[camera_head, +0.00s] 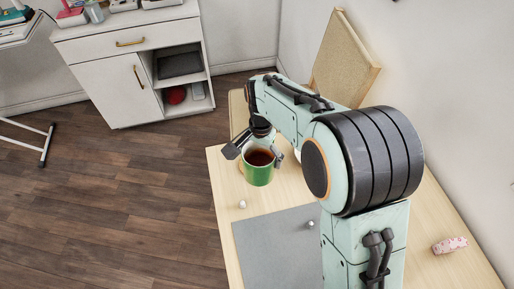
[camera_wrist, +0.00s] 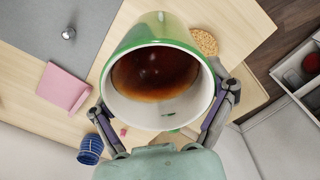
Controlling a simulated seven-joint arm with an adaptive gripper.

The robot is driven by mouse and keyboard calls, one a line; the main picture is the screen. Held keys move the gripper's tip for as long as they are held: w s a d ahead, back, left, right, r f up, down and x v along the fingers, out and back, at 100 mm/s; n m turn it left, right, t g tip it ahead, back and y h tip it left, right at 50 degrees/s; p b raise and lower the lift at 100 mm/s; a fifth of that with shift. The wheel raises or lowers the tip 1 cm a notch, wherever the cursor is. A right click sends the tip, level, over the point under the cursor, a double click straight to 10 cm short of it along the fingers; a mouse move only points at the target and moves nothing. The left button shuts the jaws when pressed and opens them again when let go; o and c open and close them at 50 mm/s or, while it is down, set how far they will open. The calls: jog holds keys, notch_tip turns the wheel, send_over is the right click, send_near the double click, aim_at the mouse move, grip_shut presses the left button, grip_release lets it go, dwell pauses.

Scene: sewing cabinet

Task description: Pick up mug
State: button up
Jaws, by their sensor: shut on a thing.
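A green mug (camera_head: 258,172) with a white inside and dark reddish-brown liquid in it is held above the far end of the wooden table (camera_head: 222,180). My gripper (camera_head: 260,155) is shut on the mug, with one finger on each side of it. In the wrist view the mug (camera_wrist: 150,40) fills the middle, its opening facing the camera, and my gripper's fingers (camera_wrist: 163,118) press its left and right sides. The underside of the mug is hidden, so its exact height over the table cannot be told.
A grey mat (camera_head: 275,250) lies on the table with a small round metallic object (camera_head: 309,224) on it. A small white object (camera_head: 242,204) lies beside the mat. The wrist view shows a pink item (camera_wrist: 63,88) and a blue striped object (camera_wrist: 90,148). A white cabinet (camera_head: 110,75) stands beyond.

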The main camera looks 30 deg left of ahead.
jog(key=s+d+r, duration=0.2)
jog(key=s+d, duration=0.2)
jog(key=shift+s+d+r, duration=0.15)
jog(key=shift+r, duration=0.25)
dwell(0.4)
